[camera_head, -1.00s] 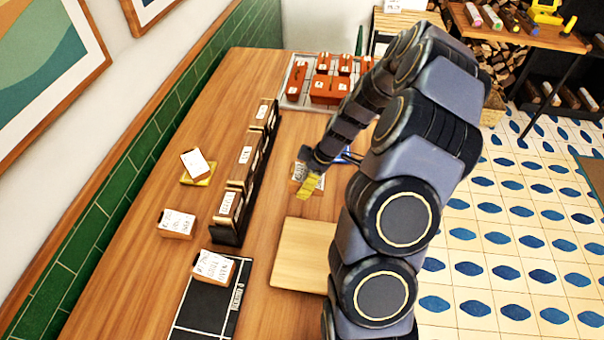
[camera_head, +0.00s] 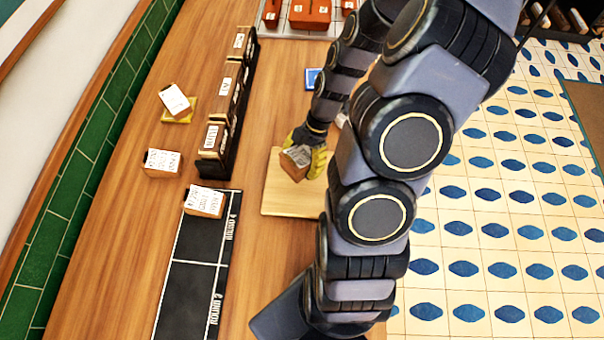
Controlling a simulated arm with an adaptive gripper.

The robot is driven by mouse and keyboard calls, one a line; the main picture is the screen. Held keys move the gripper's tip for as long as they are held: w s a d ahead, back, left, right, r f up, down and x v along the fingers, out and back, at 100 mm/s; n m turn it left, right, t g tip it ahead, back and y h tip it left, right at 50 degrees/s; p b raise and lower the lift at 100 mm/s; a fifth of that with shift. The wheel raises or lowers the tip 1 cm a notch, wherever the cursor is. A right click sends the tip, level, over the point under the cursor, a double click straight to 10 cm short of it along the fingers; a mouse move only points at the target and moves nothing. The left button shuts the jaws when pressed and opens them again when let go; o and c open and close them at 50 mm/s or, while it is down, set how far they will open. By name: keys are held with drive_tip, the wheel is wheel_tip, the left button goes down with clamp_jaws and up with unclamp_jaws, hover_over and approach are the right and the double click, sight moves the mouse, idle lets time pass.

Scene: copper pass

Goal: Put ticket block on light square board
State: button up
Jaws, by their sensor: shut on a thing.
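The light square board (camera_head: 279,205) lies on the wooden counter, left of my arm, which hides part of its right side. My gripper (camera_head: 304,160), with yellow fingers, is shut on a ticket block (camera_head: 294,165), a brown block with a printed white top. The block looks tilted and is over the upper part of the board. I cannot tell whether it touches the board.
A black rack (camera_head: 225,115) holding several blocks stands left of the board. Two more blocks (camera_head: 161,163) (camera_head: 174,99) are farther left. A tray (camera_head: 325,30) of orange items is at the back.

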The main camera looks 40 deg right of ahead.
drive_tip(key=shift+f, duration=3.6)
drive_tip(key=o, duration=1.2)
drive_tip(key=shift+f, duration=0.15)
drive_tip(key=shift+c, duration=0.2)
